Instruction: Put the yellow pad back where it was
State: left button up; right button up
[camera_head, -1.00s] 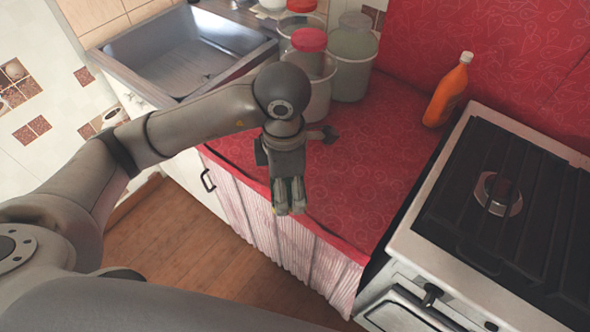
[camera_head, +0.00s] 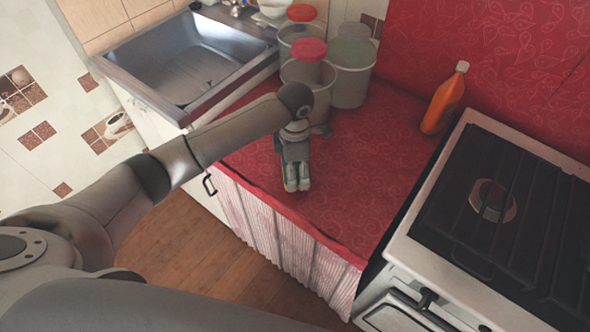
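My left gripper (camera_head: 297,186) hangs over the front part of the red counter (camera_head: 350,180), pointing down and toward the front edge. Its two pale fingers lie close together. A thin yellowish edge shows beside the left finger, but it is too small to tell whether this is the yellow pad. I cannot make out the yellow pad anywhere else. My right gripper is not in view.
Several containers, one with a red lid (camera_head: 309,49), stand at the counter's back left beside the steel sink (camera_head: 190,60). An orange bottle (camera_head: 443,100) stands near the stove (camera_head: 500,200) on the right. The counter's middle is clear.

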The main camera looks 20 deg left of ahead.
pick_arm(q)
jog(key=shift+f, duration=0.9)
jog(key=shift+f, duration=0.25)
jog(key=o, duration=0.8)
jog(key=shift+r, duration=0.15)
